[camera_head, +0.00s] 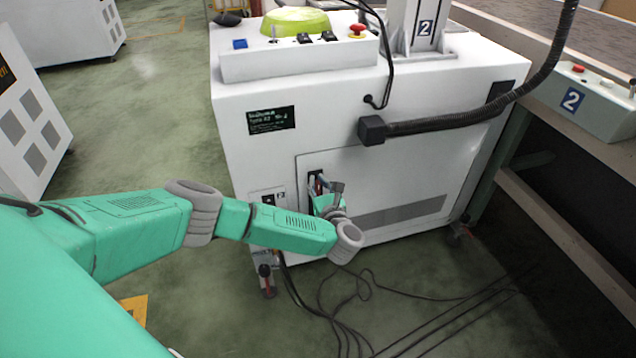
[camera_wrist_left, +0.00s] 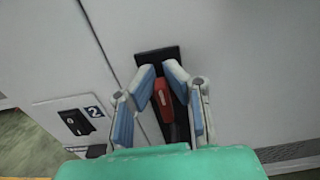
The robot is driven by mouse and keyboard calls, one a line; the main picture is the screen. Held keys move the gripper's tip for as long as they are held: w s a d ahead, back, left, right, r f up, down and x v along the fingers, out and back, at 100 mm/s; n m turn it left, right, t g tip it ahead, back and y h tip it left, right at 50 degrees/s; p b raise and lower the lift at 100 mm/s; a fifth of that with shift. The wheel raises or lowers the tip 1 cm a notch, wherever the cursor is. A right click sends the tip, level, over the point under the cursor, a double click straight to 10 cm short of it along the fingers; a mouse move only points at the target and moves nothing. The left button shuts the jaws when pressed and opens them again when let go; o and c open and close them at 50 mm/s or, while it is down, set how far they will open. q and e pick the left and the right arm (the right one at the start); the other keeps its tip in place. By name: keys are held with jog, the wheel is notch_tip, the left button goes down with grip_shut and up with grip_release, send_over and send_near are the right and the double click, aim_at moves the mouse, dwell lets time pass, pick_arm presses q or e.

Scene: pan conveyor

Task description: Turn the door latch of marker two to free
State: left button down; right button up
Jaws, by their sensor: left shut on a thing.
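The door latch, a red and dark handle (camera_wrist_left: 164,100) on a black plate (camera_wrist_left: 158,60), sits on the white door of the machine. In the left wrist view the handle hangs roughly downward, tilted a little. My left gripper (camera_wrist_left: 160,76) is shut on the latch, with one finger on each side of it. In the head view my left gripper (camera_head: 323,190) is at the door, and the latch's black plate (camera_head: 314,178) shows just above it; the arm hides the lower part. The machine (camera_head: 420,165) carries a label with the number 2 (camera_head: 425,28). My right gripper is not in view.
A switch panel marked 2 (camera_wrist_left: 74,122) is left of the latch. A thick black hose (camera_head: 450,120) runs across the machine's front at the right. Loose black cables (camera_head: 345,310) lie on the floor below. A conveyor frame (camera_head: 560,190) stands at the right. The left floor is open.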

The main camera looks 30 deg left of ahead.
pick_arm(q)
jog(key=shift+d+f+m, duration=0.15)
jog(key=shift+f+m, duration=0.15)
jog(key=shift+w+d+f+m, duration=0.2)
jog(key=shift+f+m, duration=0.2)
jog(key=shift+m, duration=2.45)
jog(key=shift+w+d+f+m, duration=0.15)
jog(key=shift+w+f+m, duration=0.2)
jog(key=shift+m, duration=2.55)
jog(key=shift+w+d+f+m, duration=0.15)
jog(key=shift+f+m, duration=0.3)
jog(key=shift+m, duration=2.4)
